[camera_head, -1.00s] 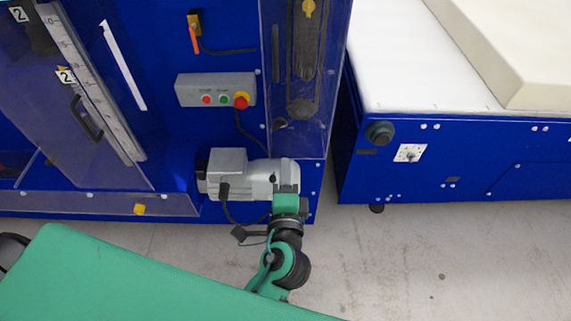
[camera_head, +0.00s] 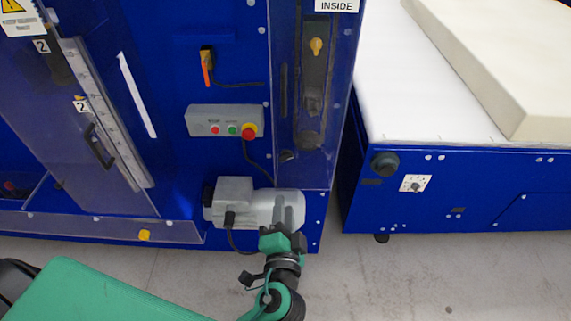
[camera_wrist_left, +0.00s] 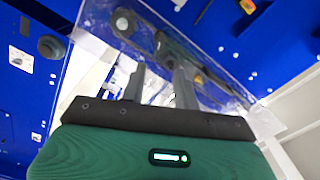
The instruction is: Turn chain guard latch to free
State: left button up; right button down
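The clear chain guard (camera_head: 340,120) covers a dark chain drive on the right end of the blue machine. A small dark latch-like piece (camera_head: 287,155) sits at its lower left edge; I cannot tell its turned position. A yellow knob (camera_head: 316,46) shows higher up. My left gripper (camera_head: 290,198) points upward in front of the grey motor, below the guard and apart from the dark piece. In the left wrist view its two fingers (camera_wrist_left: 160,78) stand apart and empty, with the clear guard (camera_wrist_left: 225,90) beyond them. My right gripper is not in view.
The grey motor (camera_head: 235,200) is close behind my left gripper. A control box (camera_head: 224,121) with red and green buttons is above it. A blue conveyor table (camera_head: 450,190) bearing a cream foam block (camera_head: 490,70) stands right. Bare floor (camera_head: 400,280) lies in front.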

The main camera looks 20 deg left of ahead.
aim_at(286, 160)
pick_arm(q)
jog(key=p+x, duration=0.5)
jog(key=x, duration=0.7)
jog(key=shift+w, duration=0.2)
jog(key=shift+w+a+f+p, duration=0.1)
jog(key=shift+w+a+p, duration=0.1)
jog(key=shift+w+p, duration=0.35)
jog(key=shift+w, duration=0.1)
jog(key=shift+c, duration=0.4)
grip_shut()
